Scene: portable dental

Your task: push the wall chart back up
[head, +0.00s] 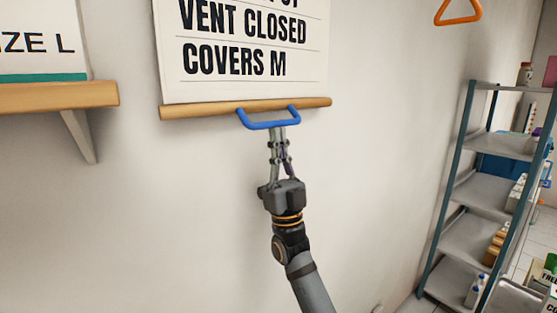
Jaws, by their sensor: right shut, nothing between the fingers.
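The wall chart (240,55) hangs on the wall at the top middle, with black print reading "VENT CLOSED" and "COVERS M"; its upper part is cut off by the frame. A wooden bar (195,110) runs along its lower edge. A blue handle (270,124) hangs from the bar. My right gripper (278,133) points up from below with its fingertips shut right under the handle. Nothing shows between the fingers; I cannot tell whether they touch the handle. My left gripper is not in view.
A wooden shelf (60,96) with a bracket (78,135) juts out at left, carrying a white sign (40,40). An orange triangular handle (458,12) hangs at upper right. A metal rack (468,240) with several items stands at right. The wall below the chart is clear.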

